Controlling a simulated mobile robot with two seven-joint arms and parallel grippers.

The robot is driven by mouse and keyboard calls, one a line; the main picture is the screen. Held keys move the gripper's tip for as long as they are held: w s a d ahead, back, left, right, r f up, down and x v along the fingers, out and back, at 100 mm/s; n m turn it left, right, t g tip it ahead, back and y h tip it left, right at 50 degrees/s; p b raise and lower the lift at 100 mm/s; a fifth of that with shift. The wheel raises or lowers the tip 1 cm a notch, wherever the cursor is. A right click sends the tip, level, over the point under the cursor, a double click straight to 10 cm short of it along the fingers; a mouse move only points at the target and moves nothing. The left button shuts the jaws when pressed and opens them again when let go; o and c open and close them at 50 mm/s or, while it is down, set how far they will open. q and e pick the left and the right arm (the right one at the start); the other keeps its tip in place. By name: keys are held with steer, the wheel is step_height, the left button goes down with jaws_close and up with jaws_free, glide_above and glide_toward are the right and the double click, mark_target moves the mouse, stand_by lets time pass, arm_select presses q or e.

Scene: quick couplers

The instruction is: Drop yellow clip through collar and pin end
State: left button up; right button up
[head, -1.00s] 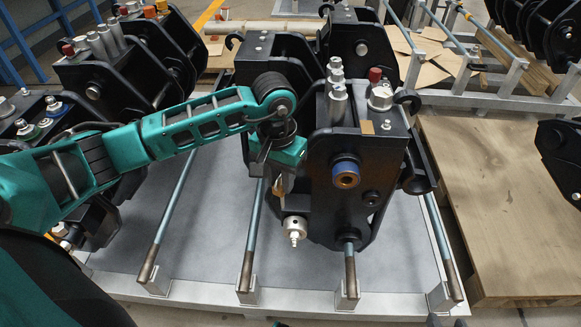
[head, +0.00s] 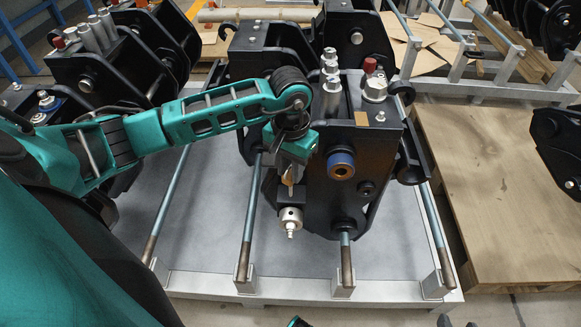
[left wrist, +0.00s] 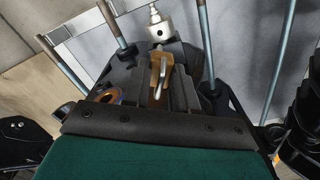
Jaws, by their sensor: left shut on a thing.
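My left gripper (head: 290,168) points down beside the black coupler (head: 343,190). It is shut on the yellow clip (head: 289,180), whose lower part shows below the fingers. In the left wrist view the clip (left wrist: 160,68) shows yellow-orange with a bright metal wire part between the fingers. The silver collar (head: 290,216) with the stepped pin end (head: 291,231) sticks out at the coupler's lower left. In the head view the clip is just above the collar, with a small gap. The collar also shows in the left wrist view (left wrist: 160,30).
A blue-ringed bushing (head: 341,164) sits on the coupler's face, close right of the gripper. Blue-grey rods (head: 252,210) run along the metal rack (head: 300,290) on both sides. More couplers (head: 95,60) stand at left. A wooden pallet (head: 495,200) lies at right.

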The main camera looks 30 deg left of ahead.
mark_target(290, 194)
arm_select(q)
step_height(290, 194, down, 4)
steer(key=b, duration=0.2)
steer(key=shift+r+b, duration=0.2)
steer(key=shift+b, duration=0.2)
steer(key=shift+f+b, duration=0.7)
steer(key=shift+f, duration=0.05)
steer(key=shift+f+b, duration=0.3)
steer(key=shift+f, duration=0.1)
steer(key=shift+f, duration=0.5)
steer(key=shift+f, duration=0.6)
stand_by(0.4)
steer(key=shift+f, duration=0.6)
stand_by(0.4)
